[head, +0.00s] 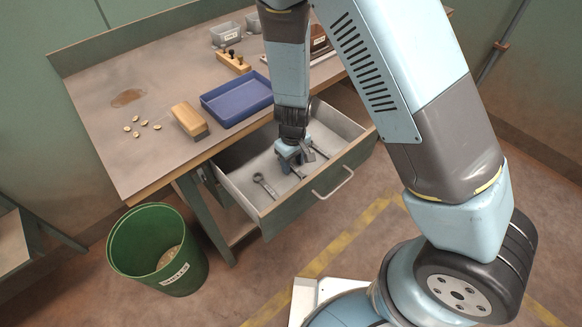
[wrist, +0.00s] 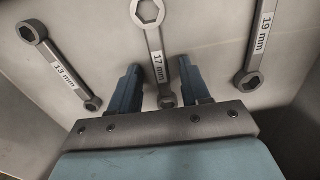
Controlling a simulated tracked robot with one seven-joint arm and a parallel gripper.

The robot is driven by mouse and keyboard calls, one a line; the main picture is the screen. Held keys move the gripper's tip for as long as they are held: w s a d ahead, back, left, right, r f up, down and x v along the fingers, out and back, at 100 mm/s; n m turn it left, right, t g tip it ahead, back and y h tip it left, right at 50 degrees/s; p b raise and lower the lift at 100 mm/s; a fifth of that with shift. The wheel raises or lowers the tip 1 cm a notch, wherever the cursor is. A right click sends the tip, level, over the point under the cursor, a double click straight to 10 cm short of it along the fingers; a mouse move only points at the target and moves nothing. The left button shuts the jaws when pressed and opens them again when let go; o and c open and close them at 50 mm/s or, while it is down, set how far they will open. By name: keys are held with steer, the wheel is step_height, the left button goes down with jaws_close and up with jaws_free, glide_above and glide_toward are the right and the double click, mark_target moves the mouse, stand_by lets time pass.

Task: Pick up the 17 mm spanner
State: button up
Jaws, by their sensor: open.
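The 17 mm spanner (wrist: 156,52) lies in the drawer, its white label readable in the wrist view, with its larger ring end at the top of that view. My gripper (wrist: 160,80) is open, one finger on each side of the spanner's lower shaft and small ring end; I cannot tell how far above it they are. The 13 mm spanner (wrist: 58,66) lies to the left and the 19 mm spanner (wrist: 260,42) to the right. In the head view my gripper (head: 291,166) is down inside the open drawer (head: 240,200) and hides most of the 17 mm spanner.
The drawer walls surround my gripper, and the workbench (head: 150,165) stands above and behind it. On the bench are a blue tray (head: 238,112), a wooden block brush (head: 189,120) and several nuts (head: 141,122). A green bin (head: 122,250) stands on the floor at left.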

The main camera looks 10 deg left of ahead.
steer(key=shift+c, duration=0.4)
jaws_close()
